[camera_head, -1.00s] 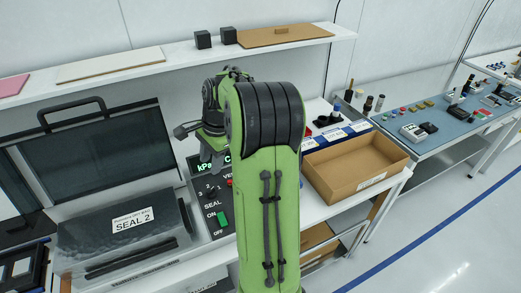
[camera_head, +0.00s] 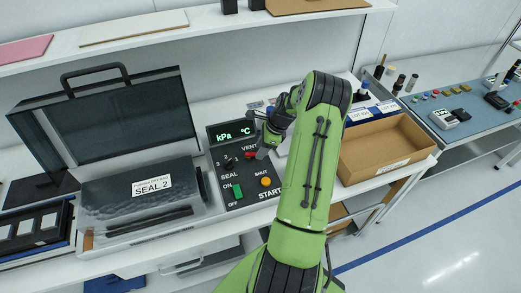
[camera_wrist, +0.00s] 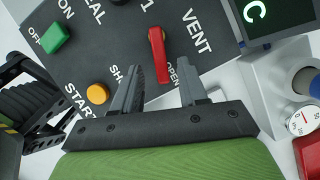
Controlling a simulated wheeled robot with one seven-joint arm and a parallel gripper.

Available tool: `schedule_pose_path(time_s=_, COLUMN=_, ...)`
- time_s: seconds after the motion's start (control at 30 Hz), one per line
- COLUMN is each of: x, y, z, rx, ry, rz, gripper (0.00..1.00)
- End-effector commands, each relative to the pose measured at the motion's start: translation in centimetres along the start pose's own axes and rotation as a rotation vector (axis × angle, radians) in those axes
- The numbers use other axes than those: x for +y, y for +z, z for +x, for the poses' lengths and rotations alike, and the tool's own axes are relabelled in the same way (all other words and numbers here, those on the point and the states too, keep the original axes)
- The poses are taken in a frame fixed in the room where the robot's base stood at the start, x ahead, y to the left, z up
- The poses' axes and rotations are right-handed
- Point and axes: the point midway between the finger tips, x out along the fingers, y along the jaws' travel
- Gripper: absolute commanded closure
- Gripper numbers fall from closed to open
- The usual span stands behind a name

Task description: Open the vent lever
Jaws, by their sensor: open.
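The red vent lever (camera_wrist: 158,55) stands on the dark panel beside the VENT label. Its free end lies between my gripper's fingers (camera_wrist: 160,88) in the wrist view, with SHUT partly hidden by the left finger and OPEN by the right one. The fingers are apart; I cannot tell whether either touches the lever. In the head view my gripper (camera_head: 259,149) is over the upper right of the control panel (camera_head: 247,200), close to the small red lever (camera_head: 249,155).
A green ON/OFF switch (camera_head: 238,190), an orange START button (camera_head: 266,181) and a black SEAL knob (camera_head: 227,163) sit close by. A lit display (camera_head: 232,133) stands behind. A sealer with a raised lid (camera_head: 110,120) is left, a cardboard box (camera_head: 385,150) right.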

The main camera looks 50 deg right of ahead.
Motion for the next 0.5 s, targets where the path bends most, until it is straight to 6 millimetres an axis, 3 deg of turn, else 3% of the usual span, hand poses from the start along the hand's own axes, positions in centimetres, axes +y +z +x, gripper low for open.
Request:
schedule_pose_path(time_s=0.1, x=0.00, y=-0.02, z=1.07, rx=0.001, ry=0.000, rz=0.000, gripper=0.57)
schedule_pose_path(time_s=0.37, x=-0.03, y=-0.01, z=1.22, rx=0.001, ry=-0.002, rz=-0.001, gripper=0.57)
schedule_pose_path(time_s=0.5, x=-0.03, y=0.00, z=1.20, rx=0.001, ry=-0.001, rz=-0.001, gripper=0.79)
